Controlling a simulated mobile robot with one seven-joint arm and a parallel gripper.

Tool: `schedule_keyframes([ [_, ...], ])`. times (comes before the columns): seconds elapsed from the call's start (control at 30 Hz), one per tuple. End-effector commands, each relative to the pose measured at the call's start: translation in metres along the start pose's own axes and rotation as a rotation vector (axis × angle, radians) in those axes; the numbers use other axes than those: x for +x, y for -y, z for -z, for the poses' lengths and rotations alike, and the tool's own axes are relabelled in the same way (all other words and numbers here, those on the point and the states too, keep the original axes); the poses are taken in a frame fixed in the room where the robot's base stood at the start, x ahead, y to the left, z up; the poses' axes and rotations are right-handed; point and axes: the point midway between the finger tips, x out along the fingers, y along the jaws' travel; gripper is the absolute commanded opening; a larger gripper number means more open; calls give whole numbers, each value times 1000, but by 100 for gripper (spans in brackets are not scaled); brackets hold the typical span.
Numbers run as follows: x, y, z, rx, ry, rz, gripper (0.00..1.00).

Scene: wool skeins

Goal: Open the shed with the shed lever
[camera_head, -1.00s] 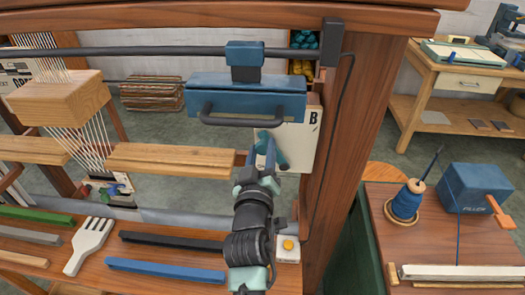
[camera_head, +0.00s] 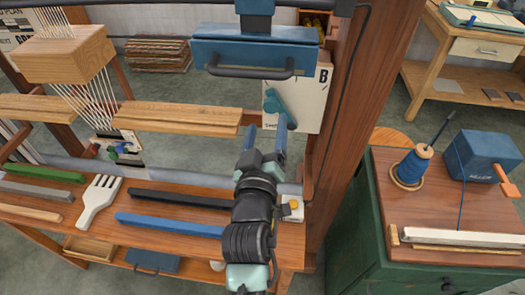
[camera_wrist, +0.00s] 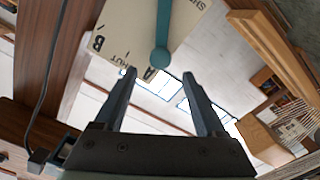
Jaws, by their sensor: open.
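The shed lever (camera_head: 277,106) is a teal handle on a white plate (camera_head: 312,98) with a letter B, fixed beside the loom's right post. It leans, upper end to the left. My gripper (camera_head: 266,132) is open and empty, its two blue fingers pointing up just below the lever. In the wrist view the lever (camera_wrist: 162,35) and its round end lie beyond the gap between my fingertips (camera_wrist: 158,75). The lever appears apart from both fingers. Part of the plate's lettering is hidden or cut off.
A blue box with a dark handle (camera_head: 255,50) hangs just above the lever. The loom's wooden post (camera_head: 350,130) stands close on the right. A wooden beam (camera_head: 180,118) lies to the left. Blue and black bars (camera_head: 170,224) and a white comb (camera_head: 97,200) lie on the bench.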

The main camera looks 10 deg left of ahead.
Motion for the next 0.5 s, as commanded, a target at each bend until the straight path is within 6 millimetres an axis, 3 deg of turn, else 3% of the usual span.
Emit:
schedule_keyframes([
  [0.2, -41, 1, -2, -1, 3, 2, 73],
  [0.5, -65, 0, 0, -1, 1, 1, 73],
])
